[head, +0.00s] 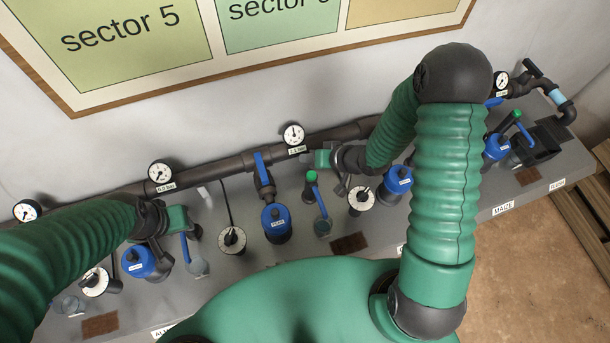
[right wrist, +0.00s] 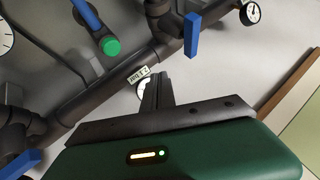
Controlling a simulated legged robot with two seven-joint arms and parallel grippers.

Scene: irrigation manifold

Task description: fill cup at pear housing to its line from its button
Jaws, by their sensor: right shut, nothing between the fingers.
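A blue housing (head: 277,222) with a small label, apparently the pear one, stands left of centre on the grey bench in the head view. Right of it are a green button (head: 311,176), a blue spout (head: 317,193) and a small cup (head: 322,227) below it; the cup's line and level are too small to read. The green button also shows in the right wrist view (right wrist: 111,46). My right gripper (head: 341,186) is near the pipe, right of the button and apart from it; its fingers (right wrist: 157,92) are shut and empty. My left gripper (head: 163,245) is by another blue housing at left, its fingers unclear.
A dark pipe (head: 220,172) with several gauges runs along the wall. Dials, such as one (head: 232,240) left of the pear housing, and other blue housings (head: 398,180) crowd the bench. A blue valve handle (head: 260,162) stands above the pear housing. My right arm hides part of the right side.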

